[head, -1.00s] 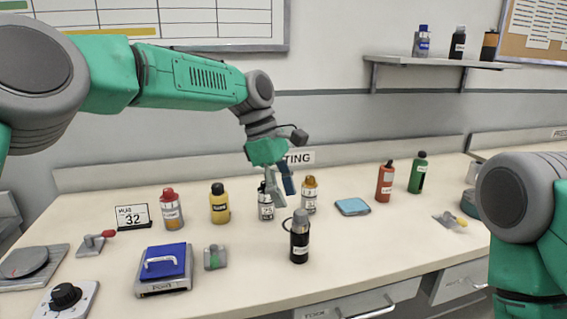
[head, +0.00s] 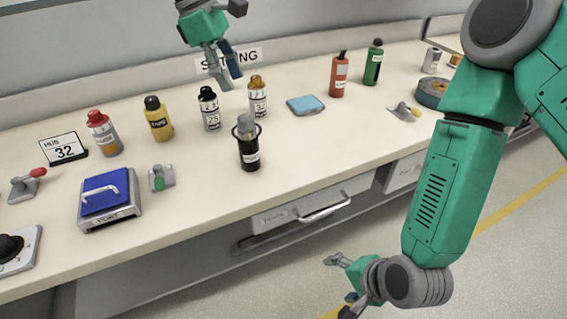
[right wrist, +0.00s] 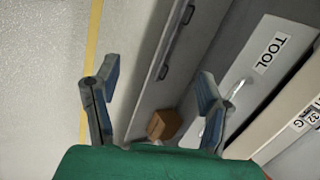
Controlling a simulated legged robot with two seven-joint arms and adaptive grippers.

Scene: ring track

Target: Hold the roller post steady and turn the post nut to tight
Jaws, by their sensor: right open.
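A black upright cylinder (head: 249,152) with a grey top and a dark ring around its neck stands near the bench's front edge in the head view. It may be the roller post; I cannot tell for sure, and I cannot make out the nut's state. My left gripper (head: 229,82) hangs above the bench behind it, over the black-capped bottle, apart from the cylinder. Its fingers point down, and I cannot tell how far they are spread. My right gripper (head: 338,286) is open and empty, low in front of the bench; it also shows in the right wrist view (right wrist: 158,72).
Bottles stand behind: yellow (head: 158,122), red-capped (head: 103,135), black-capped (head: 210,110), orange-capped (head: 257,97), red (head: 339,76), green (head: 373,64). A blue-lidded box (head: 107,192) is at left. A drawer (head: 310,205) is below the bench. A brown block (right wrist: 165,124) shows in the right wrist view.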

